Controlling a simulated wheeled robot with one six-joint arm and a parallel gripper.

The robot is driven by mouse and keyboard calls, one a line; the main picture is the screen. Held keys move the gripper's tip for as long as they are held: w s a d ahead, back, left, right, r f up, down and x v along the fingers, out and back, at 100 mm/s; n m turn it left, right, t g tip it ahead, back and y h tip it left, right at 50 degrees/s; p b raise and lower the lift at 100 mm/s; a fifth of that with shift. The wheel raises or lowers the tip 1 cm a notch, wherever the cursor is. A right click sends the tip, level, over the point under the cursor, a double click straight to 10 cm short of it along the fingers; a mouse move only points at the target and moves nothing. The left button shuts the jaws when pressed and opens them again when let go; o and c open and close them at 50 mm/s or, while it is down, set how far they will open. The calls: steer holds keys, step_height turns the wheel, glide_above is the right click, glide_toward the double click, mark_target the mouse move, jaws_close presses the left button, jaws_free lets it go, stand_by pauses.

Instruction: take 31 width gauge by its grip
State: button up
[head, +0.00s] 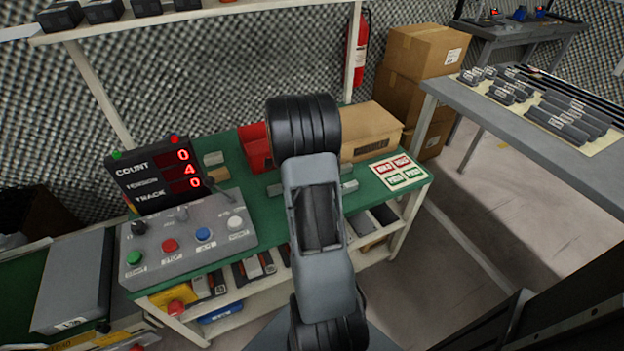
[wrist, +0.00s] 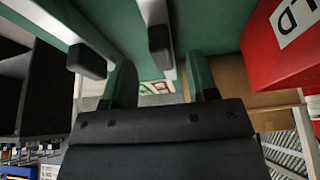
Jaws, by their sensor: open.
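Two pale grey bars with dark end blocks show over the green bench in the wrist view: the left bar (wrist: 43,15) and the middle bar (wrist: 154,12). I read no number on either, so I cannot tell which is the 31 width gauge. My gripper (wrist: 162,82) is open, with nothing seen between its two dark fingers. The dark block of the middle bar lies in line with the gap, beyond the fingertips in the picture. In the head view my arm hides the middle of the green bench (head: 239,200); short grey bars (head: 349,186) show beside it.
A control panel (head: 190,240) with a count display (head: 155,178) is at left. A card with red and green squares (head: 399,172) lies right. Another table (head: 480,115) holds several grey pieces.

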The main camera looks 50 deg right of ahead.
steer(key=shift+b+x, duration=0.45)
steer(key=shift+x, duration=2.15)
steer(key=shift+c, duration=0.4)
jaws_close()
